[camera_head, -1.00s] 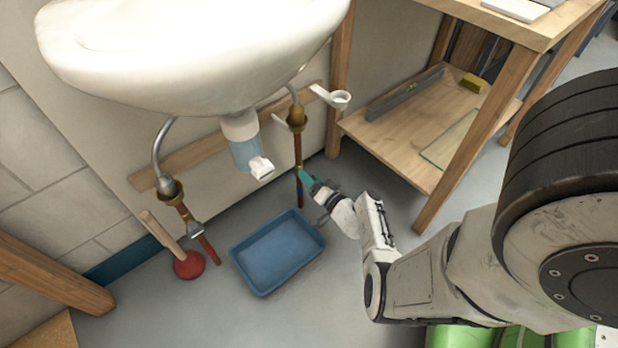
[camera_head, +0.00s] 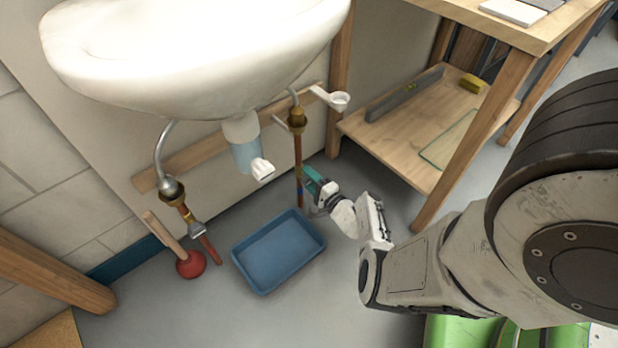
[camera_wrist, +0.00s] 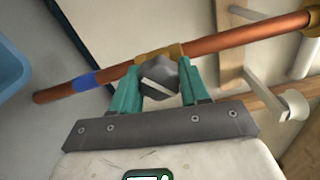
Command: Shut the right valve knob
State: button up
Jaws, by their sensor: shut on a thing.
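The right valve knob (camera_wrist: 158,78) is a grey, faceted knob on a brass fitting of the right copper pipe, seen in the wrist view. My gripper (camera_wrist: 157,84) has its two teal fingers around the knob, one on each side, and is shut on it. In the head view my gripper (camera_head: 312,180) is at the lower part of the right copper pipe (camera_head: 298,158), and the knob is hidden behind the fingers. The left valve knob (camera_head: 198,230) is a grey knob on the left pipe (camera_head: 186,214), apart from my gripper.
A blue tray (camera_head: 262,284) lies on the floor just left of my gripper. A red plunger (camera_head: 190,265) stands farther left. The white sink (camera_head: 190,60) and its drain (camera_head: 243,150) hang above. A wooden shelf unit (camera_head: 400,140) stands to the right.

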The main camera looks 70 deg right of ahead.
jog(key=m, duration=0.4)
jog(key=shift+s+d+f+m+p, duration=0.1)
jog(key=shift+s+m+p, duration=0.05)
jog(key=shift+m+p, duration=0.15)
jog(key=shift+f+m, duration=0.1)
jog(key=shift+m, duration=1.3)
jog(key=o, duration=0.8)
jog(key=shift+c, duration=0.2)
jog(key=shift+o, duration=1.3)
jog(key=p+v, duration=0.4)
jog(key=v, duration=0.6)
jog(key=shift+s+a, duration=0.25)
jog(key=shift+a, duration=0.05)
